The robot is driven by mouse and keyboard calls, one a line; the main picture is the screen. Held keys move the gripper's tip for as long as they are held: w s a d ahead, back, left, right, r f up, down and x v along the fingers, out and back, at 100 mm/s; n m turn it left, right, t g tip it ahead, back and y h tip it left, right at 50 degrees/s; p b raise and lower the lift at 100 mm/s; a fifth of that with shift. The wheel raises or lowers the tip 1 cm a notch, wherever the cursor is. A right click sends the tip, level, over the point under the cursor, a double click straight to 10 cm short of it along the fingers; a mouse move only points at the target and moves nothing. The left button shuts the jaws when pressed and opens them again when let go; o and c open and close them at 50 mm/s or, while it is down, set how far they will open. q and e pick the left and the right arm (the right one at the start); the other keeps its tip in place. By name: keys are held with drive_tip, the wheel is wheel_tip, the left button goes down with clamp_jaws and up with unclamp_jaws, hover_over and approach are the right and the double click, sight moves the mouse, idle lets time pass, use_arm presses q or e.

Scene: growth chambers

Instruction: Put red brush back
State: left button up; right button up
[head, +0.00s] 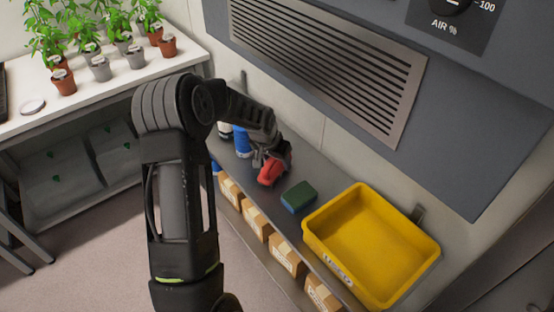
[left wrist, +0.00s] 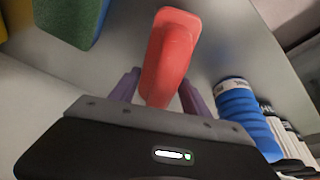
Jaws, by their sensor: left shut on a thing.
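The red brush (head: 270,173) is at my left gripper (head: 262,155), over the grey shelf (head: 326,184) below the vent panel. In the left wrist view the red brush (left wrist: 170,52) stands between the two purple fingers of the left gripper (left wrist: 160,95). The gripper is shut on it. I cannot tell whether the brush touches the shelf. Its bristles do not show. My right gripper is not in view.
A green and blue sponge (head: 299,196) and a yellow bin (head: 383,250) are right of the brush. A blue bottle (head: 243,141) stands behind it. Cardboard boxes (head: 256,220) sit on the lower shelf. Potted plants (head: 101,67) stand on a white bench at left.

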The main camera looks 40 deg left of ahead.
use_arm(q)
drive_tip(key=o, duration=1.5)
drive_tip(key=shift+c, duration=0.2)
drive_tip(key=shift+r, duration=0.15)
drive_tip(key=shift+s+r, duration=0.1)
drive_tip(key=shift+r, duration=0.2)
drive_tip(key=b+v, duration=0.1)
drive_tip(key=v, duration=1)
drive_tip(key=shift+s, duration=0.15)
